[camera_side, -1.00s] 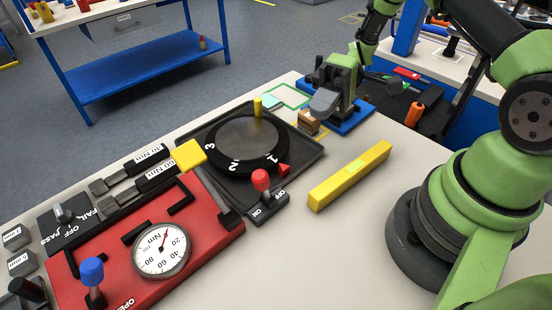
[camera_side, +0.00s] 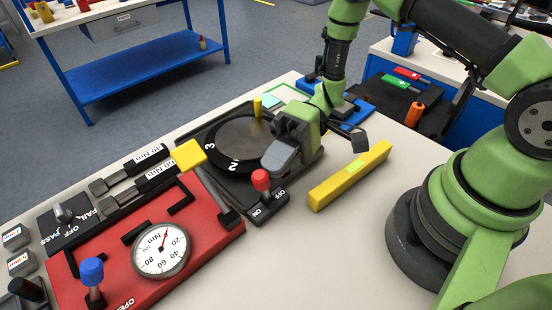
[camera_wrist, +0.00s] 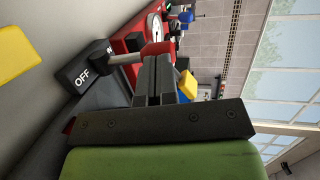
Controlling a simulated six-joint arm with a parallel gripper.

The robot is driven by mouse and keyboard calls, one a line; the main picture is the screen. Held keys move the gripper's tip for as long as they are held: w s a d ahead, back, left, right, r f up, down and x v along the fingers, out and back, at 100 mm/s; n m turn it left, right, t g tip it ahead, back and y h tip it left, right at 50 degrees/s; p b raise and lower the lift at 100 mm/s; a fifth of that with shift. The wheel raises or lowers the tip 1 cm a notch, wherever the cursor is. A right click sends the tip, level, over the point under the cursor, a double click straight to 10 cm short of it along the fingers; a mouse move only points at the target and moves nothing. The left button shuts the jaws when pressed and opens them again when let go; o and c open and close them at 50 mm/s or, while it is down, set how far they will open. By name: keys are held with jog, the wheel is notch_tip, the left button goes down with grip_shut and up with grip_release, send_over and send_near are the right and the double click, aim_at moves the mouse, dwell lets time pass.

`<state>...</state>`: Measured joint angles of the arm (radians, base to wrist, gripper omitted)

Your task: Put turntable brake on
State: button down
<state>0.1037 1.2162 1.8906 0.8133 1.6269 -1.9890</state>
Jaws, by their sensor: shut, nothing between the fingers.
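The brake lever has a red knob (camera_side: 261,179) on a grey shaft, standing on a black base (camera_side: 268,206) marked OFF and ON at the front corner of the turntable. I cannot tell which mark it leans to. The round dark turntable (camera_side: 232,143) shows 2 and 3; my gripper hides its right part. My gripper (camera_side: 276,166) is shut and empty, just behind and above the knob. In the wrist view, the shut fingers (camera_wrist: 154,78) point at the red knob (camera_wrist: 157,48), partly covering it. Whether they touch it is unclear. The OFF mark (camera_wrist: 82,78) shows at left.
A yellow bar (camera_side: 350,175) lies on the table to the right of the lever. A yellow peg (camera_side: 258,106) rises behind the turntable.

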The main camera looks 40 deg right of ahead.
dwell(0.3)
jog(key=shift+a+r+h, duration=0.15)
jog(key=shift+a+h, duration=0.55)
jog(key=shift+a, duration=0.4)
jog(key=r+v, duration=0.1)
jog(key=v, duration=1.2)
jog(key=s+r+m+t+h, duration=0.5)
jog(key=s+r+t+h, duration=0.4)
jog(key=r, duration=0.8)
jog(key=s+h, duration=0.2)
jog(key=s, duration=0.2)
jog(key=shift+d+r+t+h, duration=0.2)
jog(key=shift+d+t+h, duration=0.1)
jog(key=shift+d+h, duration=0.1)
